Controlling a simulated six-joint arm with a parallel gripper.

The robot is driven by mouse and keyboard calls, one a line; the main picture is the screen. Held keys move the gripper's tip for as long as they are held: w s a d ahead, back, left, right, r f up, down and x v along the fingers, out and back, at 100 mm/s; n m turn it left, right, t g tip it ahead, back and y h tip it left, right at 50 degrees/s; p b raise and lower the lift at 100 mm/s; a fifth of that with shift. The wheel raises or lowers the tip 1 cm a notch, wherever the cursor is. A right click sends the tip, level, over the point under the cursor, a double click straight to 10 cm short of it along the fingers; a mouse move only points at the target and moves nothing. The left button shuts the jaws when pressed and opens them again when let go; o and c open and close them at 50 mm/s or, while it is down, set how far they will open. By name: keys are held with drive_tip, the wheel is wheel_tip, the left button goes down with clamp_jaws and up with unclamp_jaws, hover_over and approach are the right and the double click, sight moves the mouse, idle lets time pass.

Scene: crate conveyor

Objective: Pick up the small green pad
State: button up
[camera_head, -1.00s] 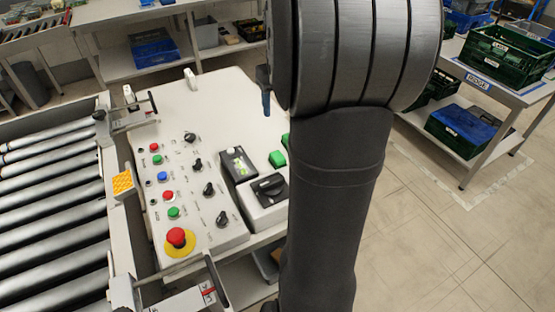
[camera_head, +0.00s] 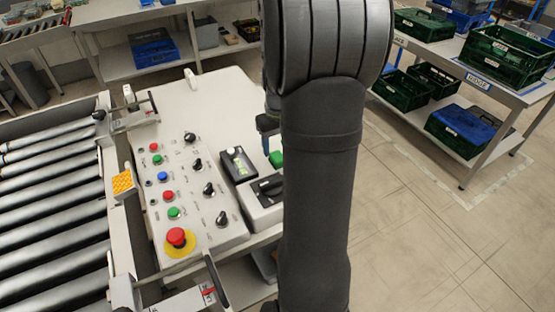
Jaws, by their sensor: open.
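A small green pad (camera_head: 276,159) sits at the right side of the white control console, just above the black rotary switch and partly cut off by my arm. My arm hides the other finger and the console's right edge.
The console panel (camera_head: 182,205) carries several buttons, knobs and a red emergency stop (camera_head: 177,238). A roller conveyor (camera_head: 50,190) is at left, and a shelf with green crates (camera_head: 506,54) at right.

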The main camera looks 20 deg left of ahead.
wheel_tip(320, 180, down, 4)
drive_tip(key=shift+r, duration=0.25)
drive_tip(key=shift+a, duration=0.1)
drive_tip(key=c, duration=1.1)
drive_tip(key=shift+r, duration=0.15)
drive_tip(key=shift+r, duration=0.3)
drive_tip(key=r, duration=0.3)
drive_tip(key=shift+d+r, duration=0.35)
drive_tip(key=shift+r, duration=0.05)
drive_tip(key=d+r, duration=0.2)
drive_tip(key=d, duration=0.1)
drive_tip(key=s+d+r, duration=0.1)
drive_tip(key=d+r, duration=0.1)
drive_tip(key=d, duration=0.2)
drive_tip(key=d+r, duration=0.2)
drive_tip(key=d, duration=0.2)
drive_tip(key=shift+s+r, duration=0.15)
drive_tip(key=shift+s, duration=0.25)
